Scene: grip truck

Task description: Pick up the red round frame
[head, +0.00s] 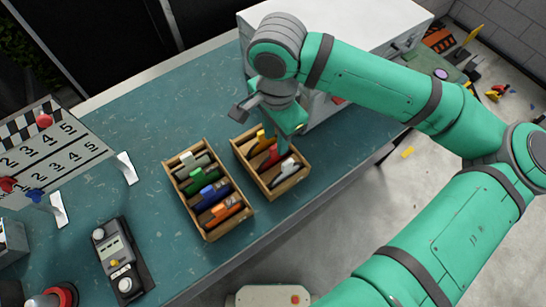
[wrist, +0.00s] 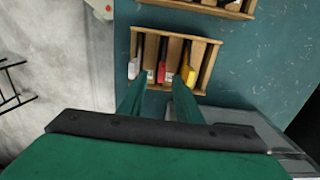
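A red item (head: 269,158) stands in a slot of the right-hand wooden crate (head: 252,172), between a yellow item (head: 262,138) and a white one (head: 287,168). Its shape is too small and covered to confirm as a round frame. In the wrist view the red item (wrist: 162,72) shows in the crate (wrist: 210,65) between the white item (wrist: 134,70) and the yellow item (wrist: 187,74). My gripper (wrist: 158,88) is open and empty. Its two fingers are apart, one on either side of the red item in the picture. Whether they touch anything cannot be told.
A second wooden crate (head: 222,224) with several coloured items stands just left. A grey control box (head: 120,260), a numbered board (head: 45,155) and a red button (head: 62,296) are farther left. A white cabinet (head: 375,22) stands behind my arm. The bench's back left is clear.

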